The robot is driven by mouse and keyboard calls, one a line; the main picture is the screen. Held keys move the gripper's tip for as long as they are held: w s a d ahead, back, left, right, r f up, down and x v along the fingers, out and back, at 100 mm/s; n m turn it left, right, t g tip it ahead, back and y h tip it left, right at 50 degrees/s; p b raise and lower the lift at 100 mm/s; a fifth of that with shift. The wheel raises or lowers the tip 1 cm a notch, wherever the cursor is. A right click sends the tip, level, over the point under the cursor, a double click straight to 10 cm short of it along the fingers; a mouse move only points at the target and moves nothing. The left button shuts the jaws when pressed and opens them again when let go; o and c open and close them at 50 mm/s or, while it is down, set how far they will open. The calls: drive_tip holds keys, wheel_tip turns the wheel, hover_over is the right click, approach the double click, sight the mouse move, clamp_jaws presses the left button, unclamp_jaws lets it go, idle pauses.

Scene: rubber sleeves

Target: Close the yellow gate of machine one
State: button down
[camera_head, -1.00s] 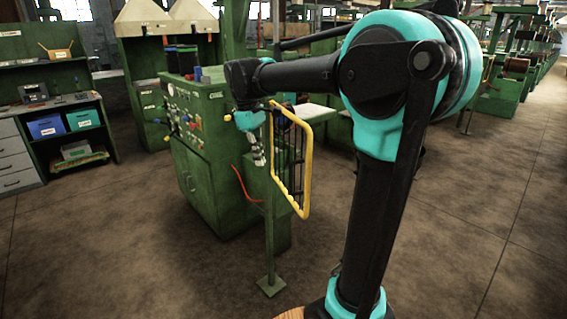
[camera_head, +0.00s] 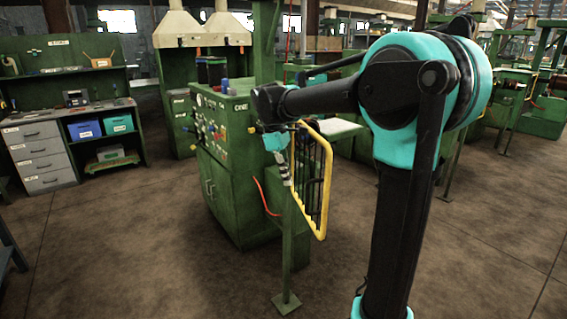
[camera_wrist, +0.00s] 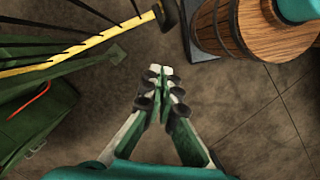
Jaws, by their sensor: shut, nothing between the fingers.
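The yellow gate (camera_head: 325,203) is a yellow frame with dark bars, hinged beside the green machine labelled ONE (camera_head: 229,150). It stands out from the machine's front side, swung open. My gripper (camera_head: 287,182) points down just left of the gate in the head view, in front of the machine; whether it touches the gate cannot be told there. In the wrist view my gripper (camera_wrist: 160,72) is shut and empty, and the gate's yellow bar (camera_wrist: 85,46) runs at upper left, apart from the fingertips.
A green post (camera_head: 287,250) stands in front of the machine. A red hose (camera_head: 266,197) hangs at its side. A wooden barrel (camera_wrist: 222,28) is at upper right in the wrist view. A workbench with drawers (camera_head: 40,155) stands at left. The floor in front is clear.

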drive_tip(key=shift+s+d+f, duration=0.1)
drive_tip(key=shift+s+d, duration=0.15)
drive_tip(key=shift+d, duration=0.4)
drive_tip(key=shift+s+d+f, duration=0.1)
drive_tip(key=shift+s+d, duration=0.2)
drive_tip(key=shift+d, duration=0.3)
drive_tip(key=shift+s+d+f, duration=0.1)
drive_tip(key=shift+s+d, duration=0.15)
drive_tip(key=shift+d, duration=0.4)
